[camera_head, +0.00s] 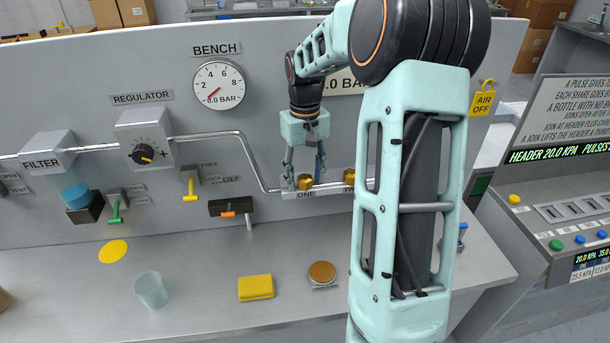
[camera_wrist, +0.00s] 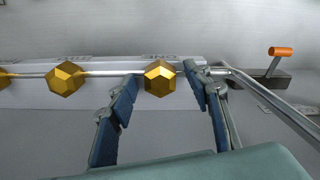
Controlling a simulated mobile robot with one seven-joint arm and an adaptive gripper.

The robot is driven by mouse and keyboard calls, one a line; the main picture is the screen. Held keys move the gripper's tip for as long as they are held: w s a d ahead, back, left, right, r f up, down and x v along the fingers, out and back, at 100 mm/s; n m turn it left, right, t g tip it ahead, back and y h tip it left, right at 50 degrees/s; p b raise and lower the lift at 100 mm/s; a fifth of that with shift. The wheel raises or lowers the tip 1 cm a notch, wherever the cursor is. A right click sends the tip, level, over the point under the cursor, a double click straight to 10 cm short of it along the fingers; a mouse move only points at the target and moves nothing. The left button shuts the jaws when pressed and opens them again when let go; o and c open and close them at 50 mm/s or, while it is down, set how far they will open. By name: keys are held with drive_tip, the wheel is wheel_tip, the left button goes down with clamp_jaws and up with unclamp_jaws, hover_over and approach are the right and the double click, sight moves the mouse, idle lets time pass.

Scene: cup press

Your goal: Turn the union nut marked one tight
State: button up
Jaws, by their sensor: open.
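The brass union nut marked ONE (camera_head: 305,182) sits on the metal pipe low on the bench panel, above its ONE label. In the wrist view the same nut (camera_wrist: 160,78) is a gold faceted nut, with the label upside down beside it. My gripper (camera_head: 304,176) is open and points down at the nut. In the wrist view its two blue-padded fingers (camera_wrist: 162,82) stand on either side of nut ONE, with visible gaps to both. I cannot tell how deep the nut lies between the pads.
A second nut (camera_head: 348,176), marked TWO, is close to the right, partly behind my arm; it also shows in the wrist view (camera_wrist: 66,78). A lever with an orange end (camera_wrist: 281,51) stands near the pipe bend. The pressure gauge (camera_head: 218,85) reads near zero. A yellow sponge (camera_head: 256,288) lies on the bench.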

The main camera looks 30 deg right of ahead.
drive_tip(key=shift+c, duration=0.3)
drive_tip(key=c, duration=1.1)
drive_tip(key=shift+o, duration=0.2)
drive_tip(key=shift+c, duration=0.2)
drive_tip(key=m, duration=0.5)
drive_tip(key=shift+m+b, duration=0.4)
drive_tip(key=m, duration=0.5)
drive_tip(key=shift+m, duration=0.3)
drive_tip(key=o, duration=1.2)
drive_tip(key=shift+c, duration=0.2)
